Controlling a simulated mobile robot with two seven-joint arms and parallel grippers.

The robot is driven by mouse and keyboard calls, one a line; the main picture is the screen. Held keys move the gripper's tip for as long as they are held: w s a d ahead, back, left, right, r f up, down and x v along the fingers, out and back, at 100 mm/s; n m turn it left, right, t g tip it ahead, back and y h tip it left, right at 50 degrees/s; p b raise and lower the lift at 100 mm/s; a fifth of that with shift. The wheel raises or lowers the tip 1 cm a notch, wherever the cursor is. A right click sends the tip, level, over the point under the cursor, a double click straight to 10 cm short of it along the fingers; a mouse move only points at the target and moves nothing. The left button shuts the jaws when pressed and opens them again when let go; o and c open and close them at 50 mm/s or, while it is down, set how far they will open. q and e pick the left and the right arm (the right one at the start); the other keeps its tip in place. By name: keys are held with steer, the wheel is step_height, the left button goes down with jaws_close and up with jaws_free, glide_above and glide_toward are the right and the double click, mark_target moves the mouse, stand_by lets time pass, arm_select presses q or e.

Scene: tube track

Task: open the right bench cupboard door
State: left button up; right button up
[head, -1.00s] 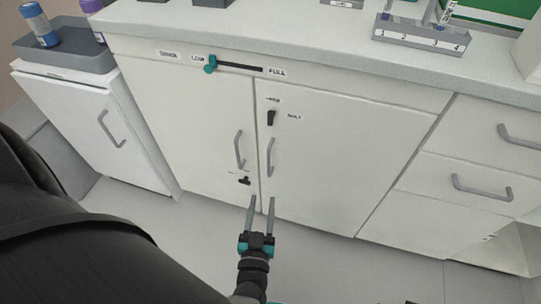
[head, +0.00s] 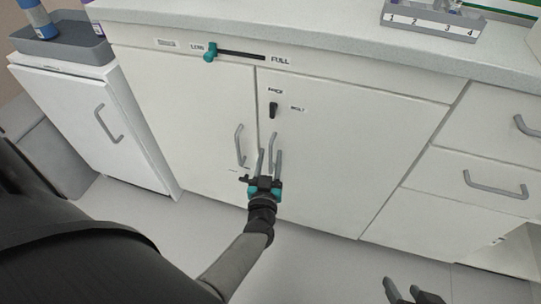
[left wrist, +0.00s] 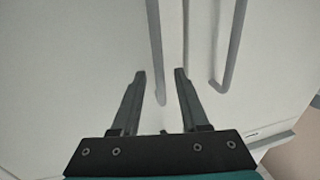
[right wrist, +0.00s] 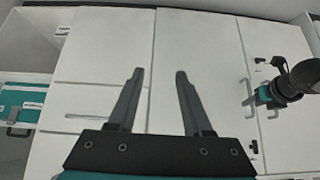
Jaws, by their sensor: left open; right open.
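The right bench cupboard door (head: 350,150) is shut, flush with the bench front. Its grey bar handle (head: 273,140) stands upright near the door's left edge. My left gripper (head: 269,152) is open at this handle, its fingers on either side of the bar. In the left wrist view the handle (left wrist: 155,55) runs down between the open fingers (left wrist: 160,74); I cannot tell if they touch it. A black bolt knob (head: 273,110) sits above the handle on this door. My right gripper (head: 402,285) is open and empty at the lower right, away from the door.
The left cupboard door (head: 185,120) is shut, with its handle (head: 239,145) close beside my left gripper. A teal slider (head: 212,52) sits at the left of its slot above. Drawers with handles (head: 495,187) are at right. The floor (head: 330,265) in front is clear.

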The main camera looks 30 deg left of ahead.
arm_select(q)
steer(key=shift+x, duration=0.8)
jaws_close()
stand_by(1.0)
